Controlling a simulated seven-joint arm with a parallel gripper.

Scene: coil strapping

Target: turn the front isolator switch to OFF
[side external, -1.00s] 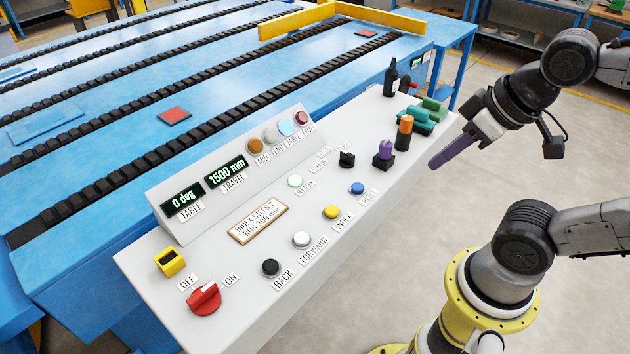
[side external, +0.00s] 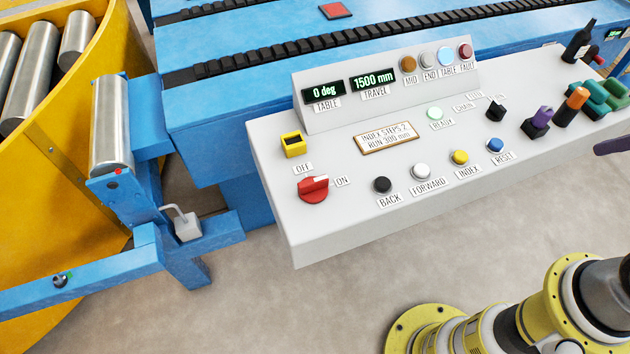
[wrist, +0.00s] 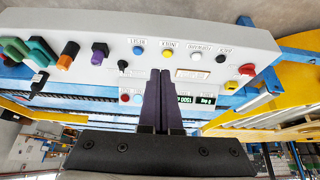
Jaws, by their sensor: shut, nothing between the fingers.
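The red isolator switch (side external: 313,189) sits at the front left of the grey console (side external: 350,235). Its pale mark points toward the ON label (side external: 342,181); the OFF label (side external: 302,168) is above it. In the wrist view the red switch (wrist: 246,69) is to the right of my fingertips, clearly apart from them. My gripper (wrist: 160,72) has its long dark purple fingers closed together, with nothing between them. In the side view only a purple finger of my gripper (side external: 612,146) shows at the right edge, off the console's right front side.
A yellow block (side external: 293,144) stands behind the switch. Black, white, yellow and blue buttons (side external: 421,171) run along the console. A purple knob (side external: 538,122), an orange-topped lever (side external: 571,106) and green handles (side external: 603,96) stand at its right end.

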